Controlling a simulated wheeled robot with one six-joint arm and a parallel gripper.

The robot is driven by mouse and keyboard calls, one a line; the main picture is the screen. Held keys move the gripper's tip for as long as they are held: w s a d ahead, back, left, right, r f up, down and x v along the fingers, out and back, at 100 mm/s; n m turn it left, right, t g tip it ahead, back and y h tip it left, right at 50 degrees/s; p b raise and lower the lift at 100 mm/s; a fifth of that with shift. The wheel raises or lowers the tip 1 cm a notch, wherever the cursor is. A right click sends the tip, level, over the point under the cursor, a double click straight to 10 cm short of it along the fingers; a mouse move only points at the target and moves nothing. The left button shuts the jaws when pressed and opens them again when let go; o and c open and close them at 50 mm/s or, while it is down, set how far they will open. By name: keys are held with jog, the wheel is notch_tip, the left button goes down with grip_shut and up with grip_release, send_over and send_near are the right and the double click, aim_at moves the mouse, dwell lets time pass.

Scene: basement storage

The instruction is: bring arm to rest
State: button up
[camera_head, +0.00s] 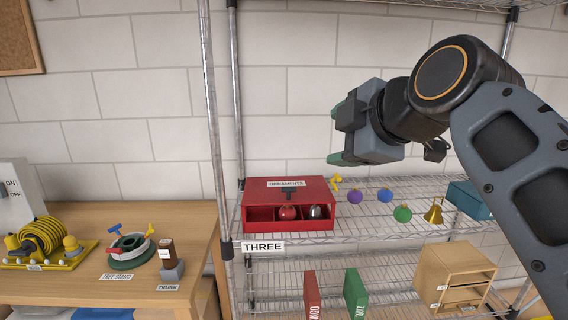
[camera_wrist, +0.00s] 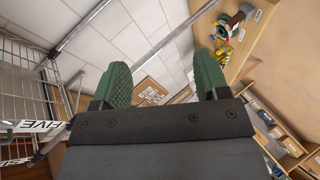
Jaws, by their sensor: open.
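My gripper (camera_head: 338,132) is raised in front of the wire shelf unit in the head view, up and to the right of the red ornament box. Its green fingers point left and stand apart with nothing between them. In the wrist view my gripper (camera_wrist: 163,85) also shows two green finger pads spread wide and empty. My arm comes in from the right edge of the head view, bent at a dark joint.
A red ornaments box (camera_head: 318,190) holds a red and a silver ball on the shelf marked THREE. Loose ornaments, a gold bell (camera_head: 434,212) and a teal box (camera_head: 468,198) lie right of it. A wooden table (camera_head: 190,226) with several items stands left. A metal post (camera_head: 213,110) rises between.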

jog(key=s+d+f+m+g+h+p, duration=0.2)
jog(key=f+m+p, duration=0.2)
jog(key=f+m, duration=0.2)
jog(key=s+d+f+m+g+h+p, duration=0.1)
jog(key=s+d+f+m+g+p, duration=0.1)
jog(key=f+m, duration=0.4)
jog(key=s+d+f+m+g+h+p, duration=0.2)
jog(key=f+m+p, duration=0.4)
jog(key=f, duration=0.7)
jog(key=shift+s+d+f+m+g+h+p, duration=0.15)
jog(key=shift+s+d+m+g+h+p, duration=0.3)
jog(key=shift+s+g, duration=0.55)
jog(key=shift+y, duration=0.25)
